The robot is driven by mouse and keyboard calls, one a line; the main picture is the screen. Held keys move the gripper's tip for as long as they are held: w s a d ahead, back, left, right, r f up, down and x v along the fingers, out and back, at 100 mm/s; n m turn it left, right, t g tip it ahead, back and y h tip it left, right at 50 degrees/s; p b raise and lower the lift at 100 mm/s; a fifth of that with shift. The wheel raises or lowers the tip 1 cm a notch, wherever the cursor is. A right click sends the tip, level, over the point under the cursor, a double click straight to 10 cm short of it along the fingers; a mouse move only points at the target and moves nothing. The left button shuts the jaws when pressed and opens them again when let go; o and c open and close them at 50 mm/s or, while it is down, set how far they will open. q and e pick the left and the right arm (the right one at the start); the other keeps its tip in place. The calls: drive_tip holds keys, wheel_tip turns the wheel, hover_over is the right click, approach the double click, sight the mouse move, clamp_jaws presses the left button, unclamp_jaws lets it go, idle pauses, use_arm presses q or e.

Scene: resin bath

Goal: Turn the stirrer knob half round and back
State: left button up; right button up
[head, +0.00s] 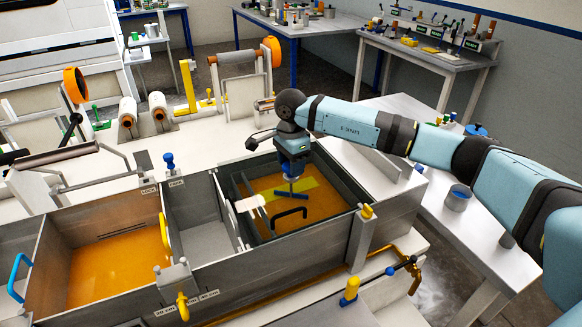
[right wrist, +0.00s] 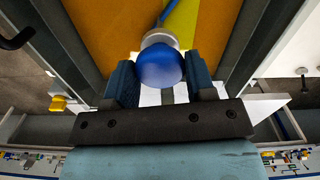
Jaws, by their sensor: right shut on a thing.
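The stirrer knob (right wrist: 160,67) is a round blue knob on a pale collar. In the right wrist view it sits between the two fingers of my right gripper (right wrist: 160,85), which is shut on it. In the head view my right gripper (head: 293,168) points down over the right-hand bath compartment and hides most of the knob. Below it a blue stirrer crossbar (head: 284,194) shows above the orange resin (head: 325,200). My left gripper is in neither view.
The grey bath wall (head: 320,262) surrounds the resin. A black handle (head: 290,212) stands close to the stirrer. A second orange compartment (head: 115,265) lies to the left. A white side table (head: 480,215) with a grey cup (head: 457,198) stands at right under my arm.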

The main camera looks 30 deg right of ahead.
drive_tip(key=m+b, duration=0.1)
drive_tip(key=m, duration=0.5)
drive_tip(key=shift+m+b, duration=0.3)
drive_tip(key=shift+b, duration=0.1)
drive_tip(key=m, duration=0.3)
drive_tip(key=shift+m+b, duration=0.3)
drive_tip(key=shift+b, duration=0.05)
drive_tip(key=m, duration=0.3)
drive_tip(key=shift+m, duration=0.3)
drive_tip(key=m, duration=0.3)
drive_tip(key=shift+m, duration=0.3)
drive_tip(key=m, duration=0.4)
drive_tip(key=shift+r+m, duration=0.1)
drive_tip(key=shift+m, duration=0.2)
drive_tip(key=m, duration=0.3)
drive_tip(key=shift+m, duration=1.3)
